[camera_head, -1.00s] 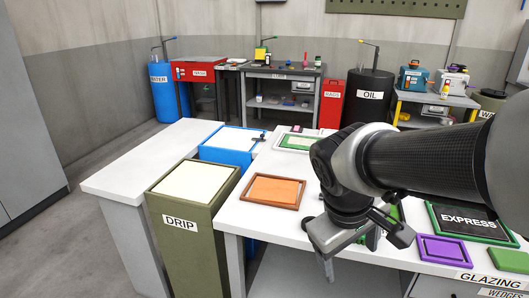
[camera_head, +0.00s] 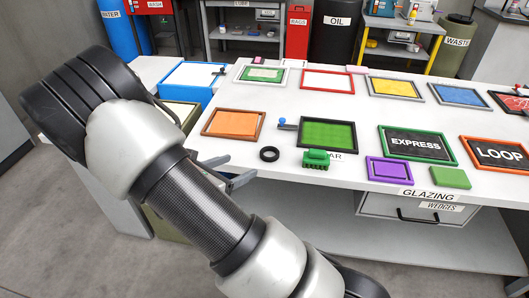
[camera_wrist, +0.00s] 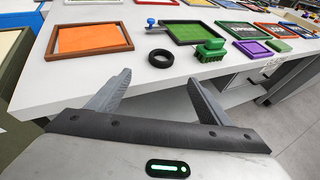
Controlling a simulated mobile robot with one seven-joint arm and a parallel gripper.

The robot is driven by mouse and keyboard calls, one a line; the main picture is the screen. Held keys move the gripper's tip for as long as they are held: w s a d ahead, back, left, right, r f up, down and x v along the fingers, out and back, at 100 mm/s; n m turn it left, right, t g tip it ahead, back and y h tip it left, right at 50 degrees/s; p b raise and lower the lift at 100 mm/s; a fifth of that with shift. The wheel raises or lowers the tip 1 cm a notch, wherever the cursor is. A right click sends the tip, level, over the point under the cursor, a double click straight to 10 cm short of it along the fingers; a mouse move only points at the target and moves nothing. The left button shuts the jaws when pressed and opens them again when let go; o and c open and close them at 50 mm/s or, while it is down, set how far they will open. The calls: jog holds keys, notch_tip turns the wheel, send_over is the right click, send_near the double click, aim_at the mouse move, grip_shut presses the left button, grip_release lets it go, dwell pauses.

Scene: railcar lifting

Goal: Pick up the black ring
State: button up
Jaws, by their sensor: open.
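The black ring (camera_head: 269,154) lies flat on the white table near its front edge, between the orange framed panel and the green brush. It also shows in the wrist view (camera_wrist: 161,58), beyond my fingertips and roughly centred between them. My gripper (camera_head: 243,168) is open and empty in front of the table edge, to the left of the ring and apart from it. In the wrist view both fingers of my gripper (camera_wrist: 157,82) are spread wide. In the head view my arm hides part of the gripper.
An orange panel in a brown frame (camera_head: 233,123) lies left of the ring. A green brush (camera_head: 316,159), a blue-knobbed tool (camera_head: 283,123) and a green panel (camera_head: 327,134) lie to its right. Purple (camera_head: 389,169) and EXPRESS (camera_head: 416,145) frames lie farther right. The table front (camera_head: 245,171) is close.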

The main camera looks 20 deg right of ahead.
jog(key=b, duration=0.1)
send_near(269, 152)
jog(key=x, duration=0.3)
jog(key=shift+a+f, duration=0.15)
jog(key=shift+f, duration=0.2)
jog(key=shift+r+b+x, duration=0.15)
jog(key=shift+b+x, duration=0.05)
jog(key=shift+x, duration=1.15)
jog(key=shift+r+b+x, duration=0.15)
jog(key=shift+b+x, duration=0.05)
jog(key=shift+x, duration=1.15)
jog(key=shift+c, duration=0.4)
jog(key=c, duration=1)
